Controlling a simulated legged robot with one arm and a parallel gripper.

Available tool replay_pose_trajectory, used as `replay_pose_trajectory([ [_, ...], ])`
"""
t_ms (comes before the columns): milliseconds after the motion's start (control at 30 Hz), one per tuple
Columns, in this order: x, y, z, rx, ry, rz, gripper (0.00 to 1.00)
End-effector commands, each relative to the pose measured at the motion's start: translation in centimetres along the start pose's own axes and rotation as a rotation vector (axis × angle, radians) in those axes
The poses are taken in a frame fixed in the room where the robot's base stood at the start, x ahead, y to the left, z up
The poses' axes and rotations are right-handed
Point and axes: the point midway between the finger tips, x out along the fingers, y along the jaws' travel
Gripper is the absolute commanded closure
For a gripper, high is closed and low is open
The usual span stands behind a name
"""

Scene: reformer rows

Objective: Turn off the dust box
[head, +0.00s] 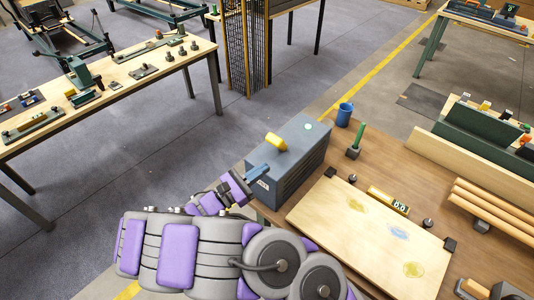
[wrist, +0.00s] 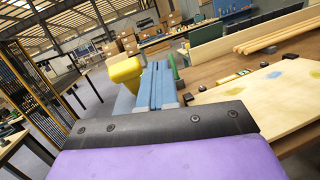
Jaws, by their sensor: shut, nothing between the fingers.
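The dust box is a blue-grey box (head: 297,165) with side vents, standing at the left end of the brown workbench. A yellow lever or knob (head: 276,141) sticks up from its top, and a pale green round spot (head: 308,127) shows near its back edge. My gripper (head: 260,169) is shut and empty, its blue fingers at the box's near left top edge, just short of the yellow part. In the wrist view the shut fingers (wrist: 159,84) point forward, with the yellow part (wrist: 125,74) close on their left. I cannot tell whether they touch the box.
A blue cup (head: 344,114) and a green-handled tool (head: 357,140) stand right of the box. A pale board (head: 350,260) with paint smudges lies on the workbench (head: 385,165). Wooden rods lie further right. Another table with parts stands at left; the floor between is clear.

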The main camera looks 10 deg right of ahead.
Motion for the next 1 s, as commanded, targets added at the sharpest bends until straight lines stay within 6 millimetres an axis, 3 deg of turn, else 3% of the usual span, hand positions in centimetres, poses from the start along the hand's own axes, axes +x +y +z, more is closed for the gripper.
replay_pose_trajectory([
  [200, -4.5, 2.1, -3.2, -0.076, -0.013, 0.172, 1.00],
  [367, -5.8, 2.5, -4.2, -0.100, -0.017, 0.226, 1.00],
  [800, -6.0, 2.7, -4.2, -0.102, -0.019, 0.232, 1.00],
  [1000, -3.8, 3.2, -4.2, -0.099, -0.021, 0.228, 1.00],
])
